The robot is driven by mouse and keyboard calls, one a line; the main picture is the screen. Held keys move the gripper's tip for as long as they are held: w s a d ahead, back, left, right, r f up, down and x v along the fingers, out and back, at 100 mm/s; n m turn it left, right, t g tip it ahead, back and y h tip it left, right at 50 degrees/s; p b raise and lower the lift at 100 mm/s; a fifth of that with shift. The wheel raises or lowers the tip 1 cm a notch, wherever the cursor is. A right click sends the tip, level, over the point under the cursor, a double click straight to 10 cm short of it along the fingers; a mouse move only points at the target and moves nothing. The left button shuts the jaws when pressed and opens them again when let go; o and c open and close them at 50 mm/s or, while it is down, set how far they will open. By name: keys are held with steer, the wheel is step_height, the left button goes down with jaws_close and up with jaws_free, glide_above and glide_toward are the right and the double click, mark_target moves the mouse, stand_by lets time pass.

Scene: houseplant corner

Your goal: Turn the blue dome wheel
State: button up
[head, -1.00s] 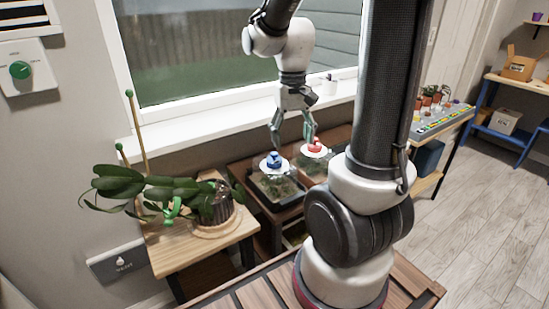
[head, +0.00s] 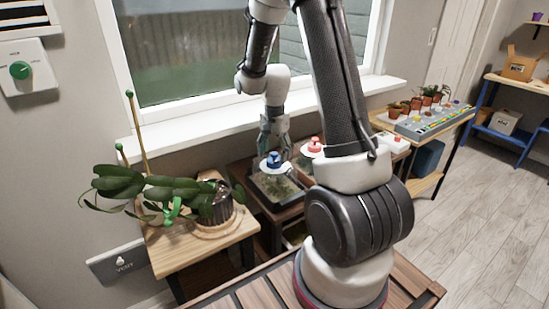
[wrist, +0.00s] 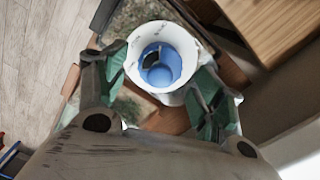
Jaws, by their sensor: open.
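The blue dome wheel (head: 274,159) sits on a white disc on top of a clear dome over a planted tray (head: 272,187). In the wrist view the blue wheel (wrist: 160,65) shows from above, ringed by white, between the two fingers. My gripper (head: 273,150) points down at the wheel. Its greenish fingers (wrist: 158,85) are spread apart, one on each side of the white disc, with nothing held. Whether a finger touches the disc or wheel cannot be told. A similar red wheel (head: 315,144) stands to the right on another dome.
A wooden stand (head: 205,247) with a leaning potted orchid (head: 140,185) and a stake is on the left. The window sill (head: 200,125) runs behind the domes. A table with small pots and a coloured strip (head: 435,119) is on the right.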

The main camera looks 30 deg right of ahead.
steer(key=shift+f, duration=1.2)
steer(key=shift+c, duration=0.4)
steer(key=c, duration=0.9)
steer(key=shift+c, duration=0.2)
